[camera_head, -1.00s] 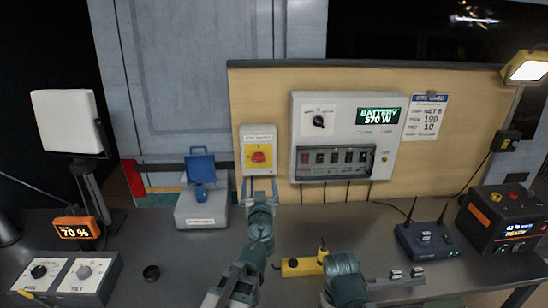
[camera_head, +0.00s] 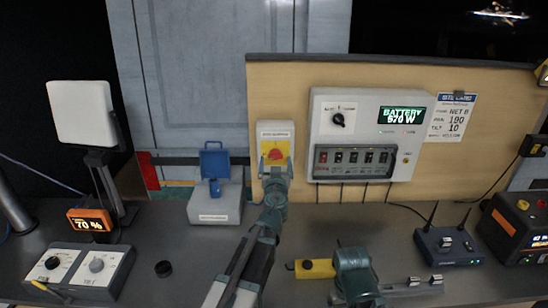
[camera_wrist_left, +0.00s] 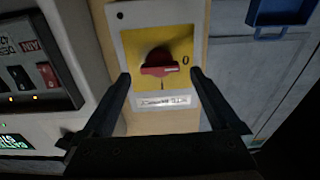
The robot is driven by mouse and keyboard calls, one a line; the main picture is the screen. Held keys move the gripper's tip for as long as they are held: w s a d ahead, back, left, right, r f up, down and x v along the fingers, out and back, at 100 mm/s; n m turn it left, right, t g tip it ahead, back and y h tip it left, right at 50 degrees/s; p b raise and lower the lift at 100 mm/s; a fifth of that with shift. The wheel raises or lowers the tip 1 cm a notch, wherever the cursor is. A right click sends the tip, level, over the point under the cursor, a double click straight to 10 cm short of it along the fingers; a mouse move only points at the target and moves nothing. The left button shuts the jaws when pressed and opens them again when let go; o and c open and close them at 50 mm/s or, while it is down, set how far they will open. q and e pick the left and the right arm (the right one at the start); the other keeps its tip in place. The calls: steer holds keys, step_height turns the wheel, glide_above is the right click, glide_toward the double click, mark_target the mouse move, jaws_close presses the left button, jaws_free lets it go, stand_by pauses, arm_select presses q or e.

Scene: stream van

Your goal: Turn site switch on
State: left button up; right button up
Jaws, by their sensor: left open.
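The site switch is a white box with a yellow face (camera_head: 275,134) on the tan wall panel, with a red rotary knob (camera_head: 275,154). In the left wrist view its red knob (camera_wrist_left: 160,69) lies crosswise, one end towards the "0" mark; an "I" mark is below it. My left gripper (camera_head: 276,165) is in front of the lower part of the switch. In the left wrist view the same gripper (camera_wrist_left: 160,76) is open, one finger on each side of the knob.
A white breaker panel (camera_head: 365,107) with a battery display is right of the switch. A grey box with an open blue lid (camera_head: 215,160) stands to the left. A yellow tool (camera_head: 313,268) and a router (camera_head: 446,247) are on the bench.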

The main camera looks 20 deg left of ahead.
mark_target(275, 156)
arm_select(q)
steer(key=shift+x, duration=1.2)
steer(key=c, duration=1.4)
